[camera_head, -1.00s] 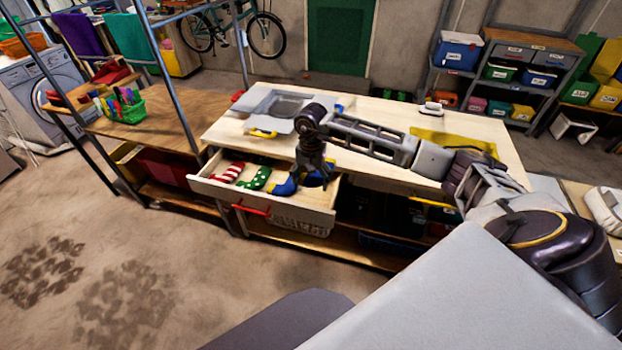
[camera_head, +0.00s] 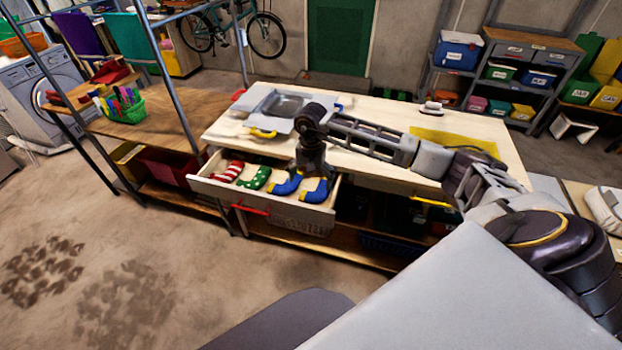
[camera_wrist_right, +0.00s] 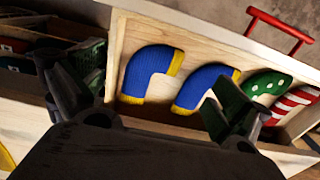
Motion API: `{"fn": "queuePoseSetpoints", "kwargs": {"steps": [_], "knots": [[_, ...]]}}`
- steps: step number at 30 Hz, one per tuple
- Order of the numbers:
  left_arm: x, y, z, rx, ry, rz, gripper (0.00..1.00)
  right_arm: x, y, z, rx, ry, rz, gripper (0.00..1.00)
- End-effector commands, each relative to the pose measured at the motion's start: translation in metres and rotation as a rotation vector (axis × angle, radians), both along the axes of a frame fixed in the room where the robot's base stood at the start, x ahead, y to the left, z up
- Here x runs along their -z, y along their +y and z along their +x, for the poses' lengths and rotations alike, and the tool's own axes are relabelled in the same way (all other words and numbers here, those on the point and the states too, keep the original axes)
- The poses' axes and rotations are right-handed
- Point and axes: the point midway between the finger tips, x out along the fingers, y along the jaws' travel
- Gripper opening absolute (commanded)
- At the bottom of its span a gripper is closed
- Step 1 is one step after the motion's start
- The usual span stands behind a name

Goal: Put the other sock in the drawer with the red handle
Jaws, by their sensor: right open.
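The drawer with the red handle (camera_head: 250,210) is pulled out from the wooden table, and its handle also shows in the wrist view (camera_wrist_right: 279,30). Two blue socks with yellow trim lie in it side by side: one at the front right (camera_head: 316,192) and one beside it (camera_head: 286,184). Both also show in the wrist view, one at the left (camera_wrist_right: 150,72) and one at the right (camera_wrist_right: 205,85). My right gripper (camera_head: 311,170) is open and empty just above the blue socks, its fingers apart in the wrist view (camera_wrist_right: 158,98). My left gripper is out of view.
A red-striped sock (camera_head: 229,171) and a green dotted sock (camera_head: 255,178) share the drawer. On the tabletop (camera_head: 375,110) are a grey tray (camera_head: 285,104), a yellow mat (camera_head: 455,141) and an iron (camera_head: 431,108). A shelf with a green basket (camera_head: 124,108) stands at left.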

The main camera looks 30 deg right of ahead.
Motion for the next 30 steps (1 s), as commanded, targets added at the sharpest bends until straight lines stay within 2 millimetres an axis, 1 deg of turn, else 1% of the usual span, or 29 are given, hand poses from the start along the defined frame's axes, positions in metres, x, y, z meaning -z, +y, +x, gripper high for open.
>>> {"fn": "queuePoseSetpoints", "kwargs": {"steps": [7, 11, 17, 22, 30], "knots": [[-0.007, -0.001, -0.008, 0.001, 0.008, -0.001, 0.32, -0.008, 0.0, 0.0, 0.0, 0.0, 0.0, 1.0], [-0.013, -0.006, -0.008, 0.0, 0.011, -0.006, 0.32, -0.014, 0.0, 0.0, 0.0, 0.0, 0.0, 1.0], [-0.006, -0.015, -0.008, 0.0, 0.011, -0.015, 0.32, -0.041, 0.0, 0.001, -0.001, -0.003, 0.0, 1.0], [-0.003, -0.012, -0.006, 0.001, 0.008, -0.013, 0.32, -0.065, 0.0, 0.001, 0.0, -0.003, 0.0, 1.0], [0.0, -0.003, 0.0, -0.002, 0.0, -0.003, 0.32, -0.101, 0.0, 0.001, -0.001, -0.003, 0.0, 1.0]]}}
